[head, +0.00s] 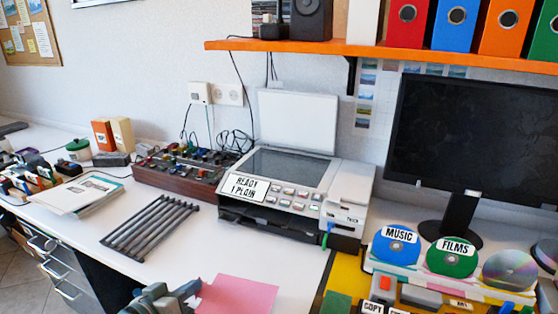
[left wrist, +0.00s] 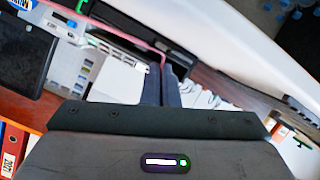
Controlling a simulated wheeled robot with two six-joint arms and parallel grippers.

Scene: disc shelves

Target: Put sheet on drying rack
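The pink sheet (head: 238,296) is at the bottom centre of the head view, its lower part cut off by the frame. My left gripper (head: 188,291) is at its left edge, with its fingers closed on it. In the left wrist view the fingers (left wrist: 163,82) are close together, and the sheet shows edge-on as a thin pink line (left wrist: 120,30) running to them. The drying rack (head: 150,228), a row of dark grey parallel bars, lies on the white desk beyond and left of the gripper. No sheet is on it. My right gripper is not in view.
A printer (head: 290,185) with its lid up stands behind the sheet. A brown box of small parts (head: 185,172) is behind the rack, and papers (head: 80,194) lie left of it. A monitor (head: 470,140) and labelled discs (head: 450,257) are at right. Bare desk surrounds the rack.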

